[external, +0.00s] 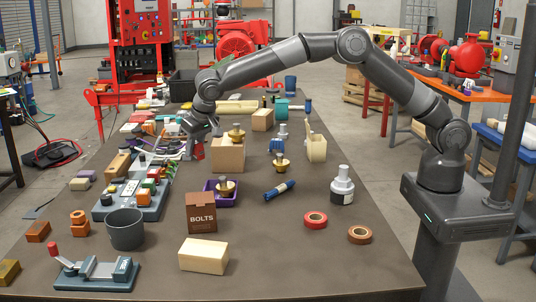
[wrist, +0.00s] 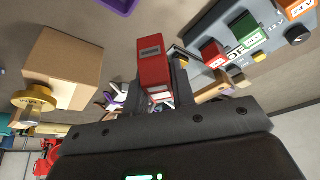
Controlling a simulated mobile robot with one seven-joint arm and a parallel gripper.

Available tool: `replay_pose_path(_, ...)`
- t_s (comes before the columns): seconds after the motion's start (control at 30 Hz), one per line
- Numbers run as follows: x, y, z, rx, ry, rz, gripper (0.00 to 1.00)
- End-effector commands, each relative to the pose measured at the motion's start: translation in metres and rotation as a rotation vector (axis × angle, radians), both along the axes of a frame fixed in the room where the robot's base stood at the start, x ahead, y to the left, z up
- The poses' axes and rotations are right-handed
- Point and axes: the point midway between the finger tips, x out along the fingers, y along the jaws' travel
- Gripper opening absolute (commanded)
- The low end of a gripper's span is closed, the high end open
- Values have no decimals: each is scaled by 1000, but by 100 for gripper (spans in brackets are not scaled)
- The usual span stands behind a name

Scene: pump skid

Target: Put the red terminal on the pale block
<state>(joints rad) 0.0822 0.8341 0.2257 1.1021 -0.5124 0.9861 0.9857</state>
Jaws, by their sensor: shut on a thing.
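My gripper (external: 198,135) is shut on a red terminal (external: 197,150), held in the air left of a cardboard box. In the wrist view the red terminal (wrist: 153,62) stands out between the fingertips (wrist: 160,85), with a grey slot and pale marking on its face. A pale wooden block (external: 203,256) lies at the front of the table, far from my gripper, with its top bare. The wrist view does not show this block.
A grey terminal base (external: 130,207) holds red, green and orange pieces. A BOLTS box (external: 201,212), grey cup (external: 126,229) and purple tray (external: 221,192) stand between my gripper and the pale block. A toggle clamp (external: 95,273) is front left.

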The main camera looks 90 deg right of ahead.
Motion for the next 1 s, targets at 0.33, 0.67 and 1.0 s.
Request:
replay_pose_path(0.33,-56,173,35,2,-4,480,1)
replay_pose_path(0.67,-94,243,45,-5,-11,695,1)
replay_pose_path(1.0,-88,310,5,-4,-9,706,1)
